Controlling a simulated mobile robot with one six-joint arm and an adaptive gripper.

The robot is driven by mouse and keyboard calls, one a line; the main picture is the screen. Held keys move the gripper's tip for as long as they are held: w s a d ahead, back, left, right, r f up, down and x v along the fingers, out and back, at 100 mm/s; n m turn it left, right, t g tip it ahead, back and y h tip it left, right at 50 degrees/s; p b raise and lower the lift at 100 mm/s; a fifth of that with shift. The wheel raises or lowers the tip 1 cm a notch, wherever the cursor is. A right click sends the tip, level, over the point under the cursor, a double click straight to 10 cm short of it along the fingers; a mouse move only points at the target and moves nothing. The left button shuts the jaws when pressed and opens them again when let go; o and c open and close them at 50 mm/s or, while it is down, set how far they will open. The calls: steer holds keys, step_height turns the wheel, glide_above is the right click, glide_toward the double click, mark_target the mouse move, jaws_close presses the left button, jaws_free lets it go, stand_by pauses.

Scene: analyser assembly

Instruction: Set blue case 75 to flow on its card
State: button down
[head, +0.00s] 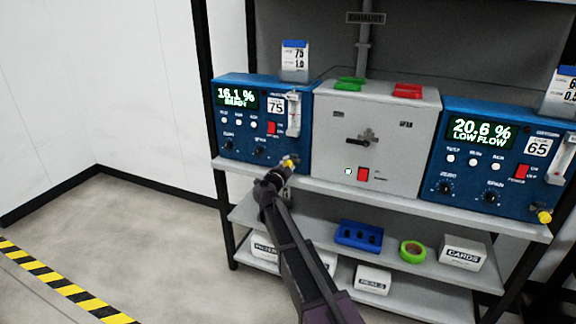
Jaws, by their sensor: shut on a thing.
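The blue case 75 (262,163) stands at the left end of the shelf. Its display (238,98) reads 16.1 % over a line of small text that I cannot read surely. A clear flow tube (294,112) is upright at its right side; the float level is too small to tell. Its card (294,63), white with a blue top, stands above the case and reads 75 and 1.0. My gripper (286,166) is shut on the yellow knob (291,161) at the case's lower right corner. The gripper hides part of the knob.
A grey panel (330,125) with a black handle stands right of case 75. Blue case 65 (475,190), reading 20.6 % LOW FLOW, is further right with its own yellow knob (545,217). The lower shelf holds a blue tray (359,235), green tape (412,251) and white boxes. Floor at left is clear.

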steer(key=shift+c, duration=1.7)
jaws_free()
steer(key=shift+w, duration=0.15)
steer(key=shift+s, duration=0.2)
steer(key=v, duration=1.1)
steer(key=shift+s, duration=0.35)
steer(key=shift+a, duration=0.15)
steer(key=shift+r, duration=0.1)
